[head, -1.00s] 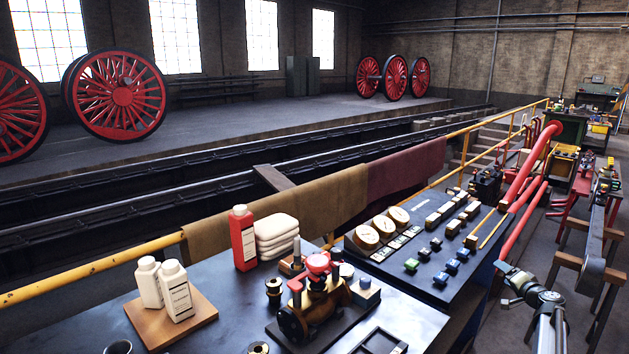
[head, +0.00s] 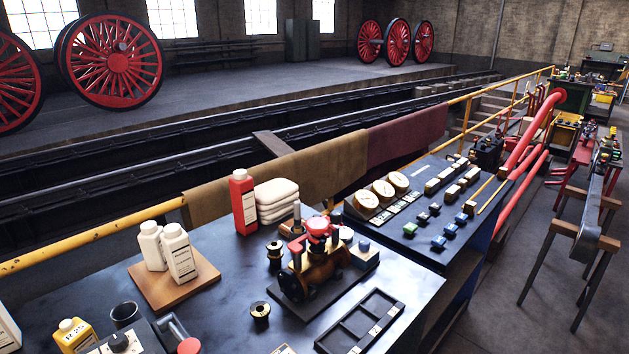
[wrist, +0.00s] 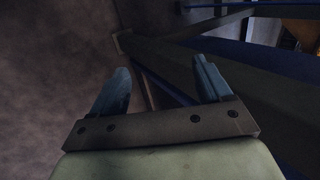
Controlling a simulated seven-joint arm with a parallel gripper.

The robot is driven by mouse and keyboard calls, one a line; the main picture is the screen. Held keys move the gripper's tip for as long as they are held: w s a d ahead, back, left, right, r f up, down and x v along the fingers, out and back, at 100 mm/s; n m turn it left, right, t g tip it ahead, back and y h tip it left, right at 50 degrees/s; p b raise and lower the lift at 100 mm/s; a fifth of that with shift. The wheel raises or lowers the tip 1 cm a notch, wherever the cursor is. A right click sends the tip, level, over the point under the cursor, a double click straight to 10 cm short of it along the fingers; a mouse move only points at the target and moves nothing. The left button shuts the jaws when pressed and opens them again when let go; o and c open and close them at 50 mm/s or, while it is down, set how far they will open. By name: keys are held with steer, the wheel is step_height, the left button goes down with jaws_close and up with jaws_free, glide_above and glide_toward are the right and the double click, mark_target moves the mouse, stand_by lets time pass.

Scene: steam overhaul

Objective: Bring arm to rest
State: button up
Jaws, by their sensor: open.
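My gripper (wrist: 160,92) shows in the wrist view with its two blue-grey fingers apart and nothing between them. Beyond the fingers are a brown floor and a dark beam or frame edge with a blue strip. My gripper is not in the head view now, so its place relative to the bench cannot be told from there. The dark workbench (head: 225,290) fills the lower part of the head view. On it stands a valve assembly (head: 318,265) with a red top on a dark plate.
Two white bottles (head: 180,255) stand on a wooden board, beside a red bottle (head: 243,200) and folded white cloths (head: 276,203). A panel with gauges (head: 383,190) adjoins the bench.

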steer(key=s+a+f+n+g+h, duration=0.1)
steer(key=s+a+n+g, duration=0.1)
steer(key=s+a, duration=0.4)
steer(key=s+a+f+n+g+h, duration=0.1)
steer(key=s+a+g, duration=0.4)
steer(key=s, duration=1.1)
steer(key=s+a+f+n+g+h, duration=0.2)
steer(key=s+a+n, duration=0.3)
steer(key=s, duration=0.6)
steer(key=shift+s+a+g+h, duration=0.25)
steer(key=shift+a+g+h, duration=0.15)
steer(key=shift+a+g, duration=0.5)
